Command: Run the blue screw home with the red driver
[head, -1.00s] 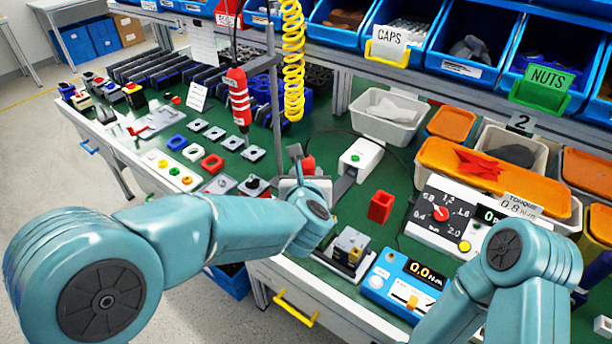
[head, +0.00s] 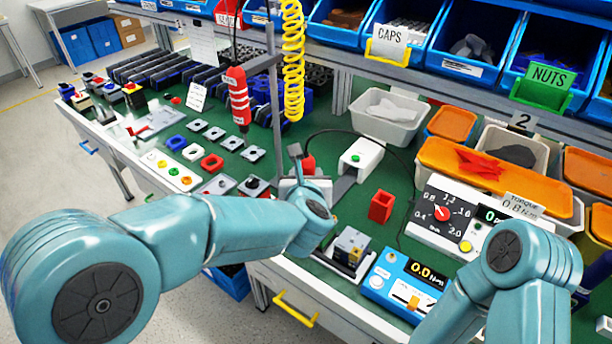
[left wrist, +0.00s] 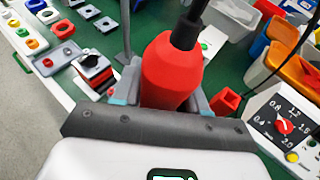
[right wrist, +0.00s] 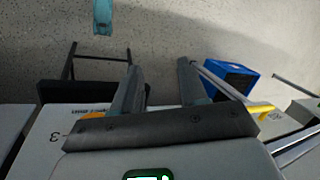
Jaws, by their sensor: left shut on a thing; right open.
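My left gripper (left wrist: 165,105) is shut on a red driver (left wrist: 172,72), which fills the space between its fingers, with a black end and cable at the top. In the head view the driver shows as a small red piece (head: 308,164) behind my left wrist. Its tip is hidden. A small fixture (head: 349,252) holding a dark and yellow block stands at the front edge of the bench, right of my left wrist. I cannot make out the blue screw. My right gripper (right wrist: 158,88) is open and empty, over the floor in front of the bench.
A second red driver (head: 239,97) hangs near a post at the back. A red holder (head: 381,206), a blue torque meter (head: 402,284) and a black-and-white dial box (head: 446,213) stand to the right. Trays and blue bins (head: 462,48) line the back.

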